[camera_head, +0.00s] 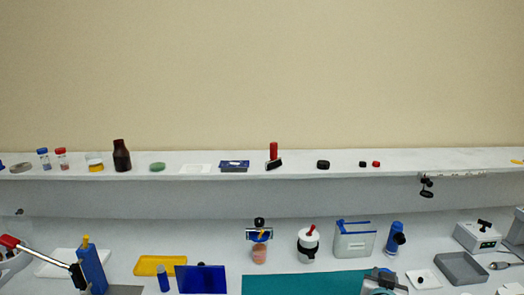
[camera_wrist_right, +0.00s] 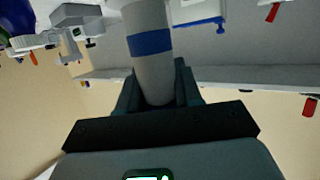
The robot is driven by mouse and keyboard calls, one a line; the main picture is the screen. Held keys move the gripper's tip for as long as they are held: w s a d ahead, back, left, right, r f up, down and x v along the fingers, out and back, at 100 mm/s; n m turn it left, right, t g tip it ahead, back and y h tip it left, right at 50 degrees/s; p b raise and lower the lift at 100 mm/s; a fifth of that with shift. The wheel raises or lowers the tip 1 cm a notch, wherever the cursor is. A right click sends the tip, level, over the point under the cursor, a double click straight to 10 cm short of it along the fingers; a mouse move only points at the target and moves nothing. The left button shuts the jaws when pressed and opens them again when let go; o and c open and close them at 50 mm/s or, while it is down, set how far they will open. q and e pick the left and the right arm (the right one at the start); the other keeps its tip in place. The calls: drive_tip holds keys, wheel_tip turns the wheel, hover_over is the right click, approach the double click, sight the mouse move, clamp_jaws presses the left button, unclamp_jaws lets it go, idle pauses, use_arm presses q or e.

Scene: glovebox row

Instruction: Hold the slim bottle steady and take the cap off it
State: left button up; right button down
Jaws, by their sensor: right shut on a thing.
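In the right wrist view a slim pale grey cylinder with a blue band, apparently the slim bottle (camera_wrist_right: 151,66), stands between the fingers of my right gripper (camera_wrist_right: 158,88). The gripper is shut on it. The cylinder's far end runs out of the top of that view, and no cap can be made out. In the head view my right gripper (camera_head: 380,281) seems to be the grey-teal shape at the bottom edge, right of centre; the bottle is not clear there. My left gripper is not in view.
A teal mat (camera_head: 300,284) lies at the front. A grey tray (camera_head: 461,268) is to the right. A long shelf (camera_head: 205,172) runs behind.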

drive_tip(key=s+a+f+n+y, duration=0.2)
drive_tip(key=a+f+y, duration=0.1)
drive_tip(key=a, duration=0.2)
drive_tip(key=s+a+f+n+t+y, duration=0.1)
drive_tip(key=s+a+f+n+y, duration=0.2)
drive_tip(key=a, duration=0.2)
drive_tip(key=shift+s+a+t+y, duration=0.3)
drive_tip(key=shift+s, duration=0.05)
